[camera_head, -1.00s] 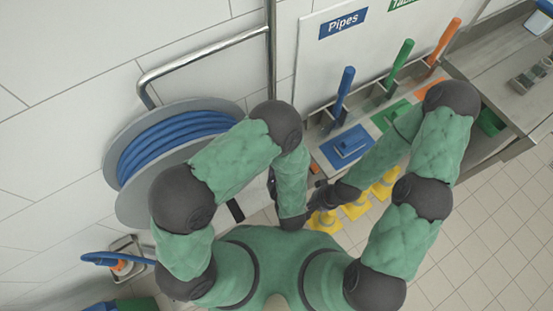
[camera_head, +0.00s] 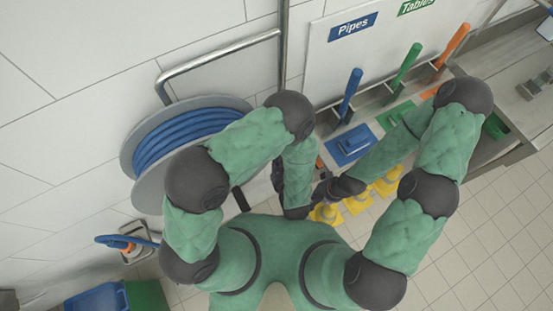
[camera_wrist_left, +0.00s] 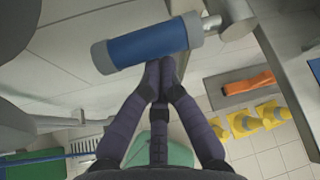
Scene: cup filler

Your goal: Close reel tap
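The hose reel (camera_head: 133,172), grey with blue hose (camera_head: 185,133) wound on it, is on the wall at the left in the head view. In the left wrist view a blue cylinder with grey ends (camera_wrist_left: 146,45) joins a metal pipe (camera_wrist_left: 236,12); it looks like the tap handle. My left gripper (camera_wrist_left: 160,70) has its fingertips together just below the cylinder; whether they touch it is unclear. The head view mostly hides this gripper behind my left arm. My right gripper (camera_head: 324,190) is dark and small in front of my body; its fingers are unclear.
A bent metal pipe (camera_head: 220,56) runs above the reel. Yellow cones (camera_head: 358,203) stand on the tiled floor at right. A blue bin (camera_head: 97,299) and a green bin (camera_head: 146,295) are at lower left. A metal counter (camera_head: 505,75) stands at right.

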